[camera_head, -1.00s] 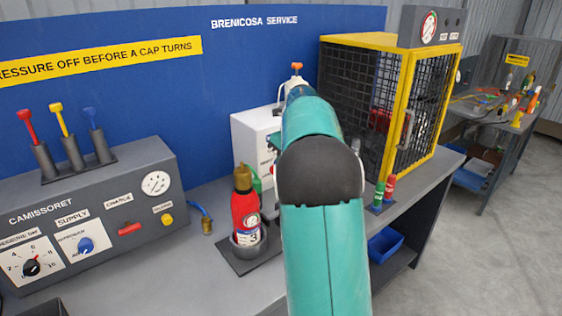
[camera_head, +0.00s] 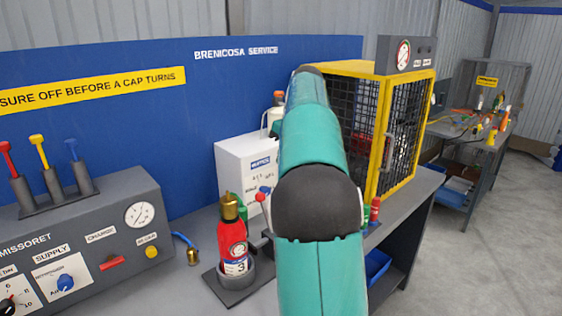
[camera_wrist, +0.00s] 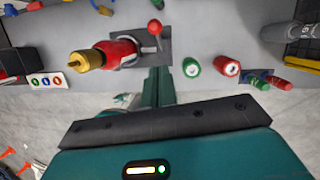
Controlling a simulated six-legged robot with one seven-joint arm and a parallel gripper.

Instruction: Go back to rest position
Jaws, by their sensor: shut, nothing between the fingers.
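My gripper (camera_wrist: 158,75) shows in the wrist view as narrow teal fingers closed together beyond a dark bar, with nothing between them. It points over the grey bench. The red extinguisher (camera_wrist: 121,50) with a brass cap lies to the left of the fingers in that view, apart from them. In the head view my teal arm rises through the middle with its dark elbow in front, and the gripper is hidden behind it. The same extinguisher (camera_head: 232,244) stands upright in a dark holder, left of my arm.
A yellow-framed mesh cage (camera_head: 384,140) stands on the bench right of my arm. A white box (camera_head: 245,170) is behind the arm. A grey control panel (camera_head: 95,235) with levers is at left. Open floor (camera_head: 490,270) lies to the right.

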